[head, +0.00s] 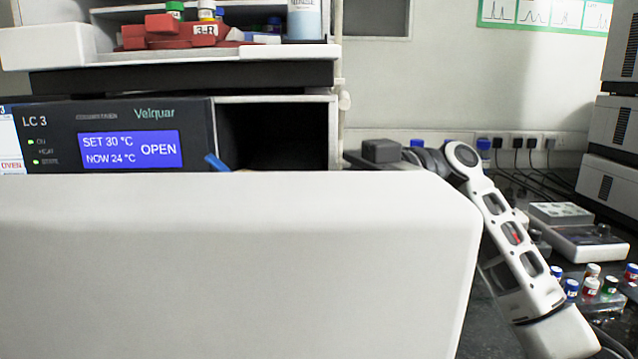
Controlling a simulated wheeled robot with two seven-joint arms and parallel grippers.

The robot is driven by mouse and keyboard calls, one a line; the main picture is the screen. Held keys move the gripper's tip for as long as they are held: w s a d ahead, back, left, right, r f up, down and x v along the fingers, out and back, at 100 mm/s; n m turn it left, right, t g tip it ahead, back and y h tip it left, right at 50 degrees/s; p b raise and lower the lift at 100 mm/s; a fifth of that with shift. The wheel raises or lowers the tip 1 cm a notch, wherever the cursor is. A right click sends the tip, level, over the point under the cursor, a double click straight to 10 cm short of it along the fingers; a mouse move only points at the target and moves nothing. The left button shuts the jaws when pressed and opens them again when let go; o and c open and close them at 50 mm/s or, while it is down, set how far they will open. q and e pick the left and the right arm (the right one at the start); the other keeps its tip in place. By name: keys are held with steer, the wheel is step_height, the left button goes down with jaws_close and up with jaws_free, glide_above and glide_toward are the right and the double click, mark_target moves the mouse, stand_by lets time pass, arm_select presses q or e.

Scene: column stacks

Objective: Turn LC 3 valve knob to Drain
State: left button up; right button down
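The LC 3 unit (145,112) stands at the left in the head view. Its blue display reads SET 30 °C, NOW 24 °C, OPEN. Right of the display is a dark open compartment (275,136). A small blue piece (216,162) sticks up at its lower left; I cannot tell what it is. I see no valve knob that I can identify and no Drain label. A large white panel (240,265) hides the lower front. My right arm rises from the lower right; its gripper fingers do not show. My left gripper is out of view.
A shelf (190,55) with a red rack marked 3-R (204,30) and capped bottles is above the unit. Capped vials (591,288) and a grey device (580,235) are on the bench at right. Stacked instruments (608,150) stand at the right edge.

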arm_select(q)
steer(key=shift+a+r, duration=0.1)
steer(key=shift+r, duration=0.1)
arm_select(e)
steer(key=shift+g, duration=0.3)
steer(key=c, duration=1.5)
jaws_free()
steer(key=shift+a, duration=0.1)
steer(key=shift+c, duration=0.2)
